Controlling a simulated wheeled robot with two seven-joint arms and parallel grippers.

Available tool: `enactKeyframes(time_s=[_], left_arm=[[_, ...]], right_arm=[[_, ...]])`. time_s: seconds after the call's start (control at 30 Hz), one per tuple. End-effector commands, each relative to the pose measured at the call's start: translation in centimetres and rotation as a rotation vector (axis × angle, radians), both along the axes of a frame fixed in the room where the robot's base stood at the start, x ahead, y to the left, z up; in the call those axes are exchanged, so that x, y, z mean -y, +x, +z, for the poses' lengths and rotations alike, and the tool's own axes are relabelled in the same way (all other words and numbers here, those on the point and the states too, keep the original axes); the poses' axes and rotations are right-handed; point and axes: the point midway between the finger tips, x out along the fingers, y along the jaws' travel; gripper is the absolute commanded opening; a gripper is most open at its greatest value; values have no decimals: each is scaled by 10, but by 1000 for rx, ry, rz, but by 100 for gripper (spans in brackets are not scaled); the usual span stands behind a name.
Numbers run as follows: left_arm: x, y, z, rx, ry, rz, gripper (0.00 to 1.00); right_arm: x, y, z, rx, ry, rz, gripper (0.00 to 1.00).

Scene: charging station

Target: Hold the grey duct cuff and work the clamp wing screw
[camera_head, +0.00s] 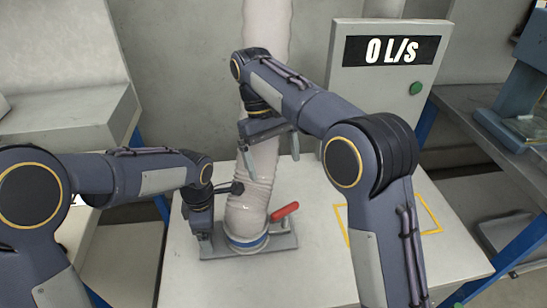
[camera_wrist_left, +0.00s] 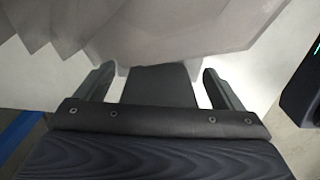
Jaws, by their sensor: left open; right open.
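The pale, ribbed duct (camera_head: 262,30) runs down the middle of the head view; its grey cuff (camera_head: 247,212) meets a blue band (camera_head: 247,243) above a grey base plate. My right gripper (camera_head: 270,152) is open, with one finger at each side of the duct, above the cuff. My left gripper (camera_head: 205,235) is low at the left of the cuff and partly hidden by its own body. The left wrist view shows its open fingers (camera_wrist_left: 158,88), with a dark block between them and pale ribbed surfaces beyond.
A red handle (camera_head: 285,212) sticks out right of the cuff. A display (camera_head: 388,50) reads 0 L/s and has a green button (camera_head: 416,88). The pale table (camera_head: 310,275) is clear around a yellow outline (camera_head: 432,232) at the right.

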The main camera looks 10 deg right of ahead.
Motion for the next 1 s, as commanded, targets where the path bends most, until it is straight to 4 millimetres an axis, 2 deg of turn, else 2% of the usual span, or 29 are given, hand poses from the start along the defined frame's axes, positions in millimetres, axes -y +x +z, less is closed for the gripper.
enactKeyframes(time_s=[0.17,0.4,0.6,0.87,1.0], left_arm=[[1,1,21,6,-2,-1,89],[0,1,73,7,-3,1,89],[0,1,106,5,-2,0,89],[0,0,120,1,-2,-1,89],[-12,-7,125,11,-31,-51,89]], right_arm=[[0,0,0,0,0,0,95],[0,0,0,0,0,0,95],[0,0,0,0,0,0,95],[1,0,0,1,1,-1,95],[17,-5,7,21,39,-28,95]])
